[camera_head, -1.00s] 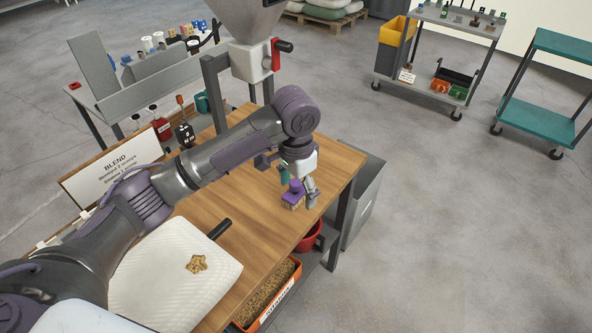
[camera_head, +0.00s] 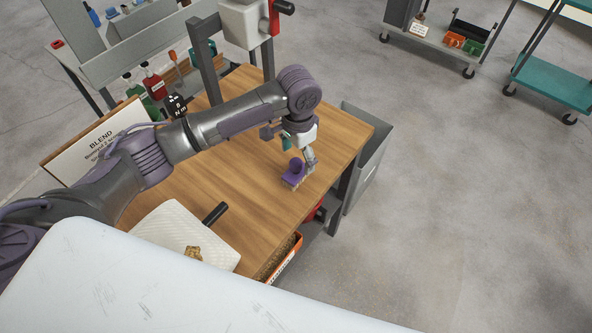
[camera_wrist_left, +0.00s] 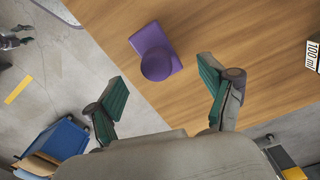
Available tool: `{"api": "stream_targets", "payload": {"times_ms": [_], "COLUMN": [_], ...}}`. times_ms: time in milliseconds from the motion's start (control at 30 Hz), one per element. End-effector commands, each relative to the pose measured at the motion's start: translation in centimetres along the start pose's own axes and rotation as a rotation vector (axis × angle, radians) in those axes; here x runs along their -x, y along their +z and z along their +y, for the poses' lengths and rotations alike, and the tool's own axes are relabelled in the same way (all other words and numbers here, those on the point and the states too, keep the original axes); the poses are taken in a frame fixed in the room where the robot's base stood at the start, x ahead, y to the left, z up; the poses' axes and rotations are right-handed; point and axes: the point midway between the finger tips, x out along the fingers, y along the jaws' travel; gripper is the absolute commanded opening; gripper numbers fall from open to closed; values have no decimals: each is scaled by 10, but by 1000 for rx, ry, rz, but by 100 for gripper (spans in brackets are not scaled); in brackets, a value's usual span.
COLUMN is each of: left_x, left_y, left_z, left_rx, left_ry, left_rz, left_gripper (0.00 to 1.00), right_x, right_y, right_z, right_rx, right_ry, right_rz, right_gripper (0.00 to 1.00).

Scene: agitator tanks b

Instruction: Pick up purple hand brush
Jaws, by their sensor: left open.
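The purple hand brush (camera_head: 293,174) stands on the wooden table near its right edge, with pale bristles at its lower side. In the left wrist view the brush (camera_wrist_left: 155,52) shows a rectangular body and a round knob, lying ahead of the fingers and between their lines. My left gripper (camera_head: 298,152) is at the brush, just behind and above it in the head view. In the wrist view my left gripper (camera_wrist_left: 160,95) is open, with its green-padded fingers apart and nothing between them. My right gripper is not in view.
The wooden table (camera_head: 240,200) holds a white textured mat (camera_head: 165,228) with a brown clump and a black handle (camera_head: 215,212) beside it. A BLEND sign (camera_head: 95,145) stands at the left. A grey bin (camera_head: 370,165) stands beyond the table's right edge.

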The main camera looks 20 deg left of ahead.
Motion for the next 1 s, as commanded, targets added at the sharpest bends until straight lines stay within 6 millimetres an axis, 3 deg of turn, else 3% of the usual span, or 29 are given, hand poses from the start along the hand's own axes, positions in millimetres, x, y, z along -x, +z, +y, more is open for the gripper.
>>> {"api": "stream_targets", "payload": {"times_ms": [233,400,667,1000], "left_x": [-27,-49,-54,-53], "left_y": [8,7,7,7], "left_z": [1,1,0,1], "left_rx": [0,0,-1,-1], "left_ry": [1,0,-1,0], "left_rz": [-6,-2,0,0], "left_gripper": [82,82,82,29], "right_x": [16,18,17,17], "right_y": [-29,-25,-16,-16], "right_z": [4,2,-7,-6], "right_rx": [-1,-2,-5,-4], "right_ry": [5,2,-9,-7], "right_rz": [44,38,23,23], "right_gripper": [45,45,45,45]}}
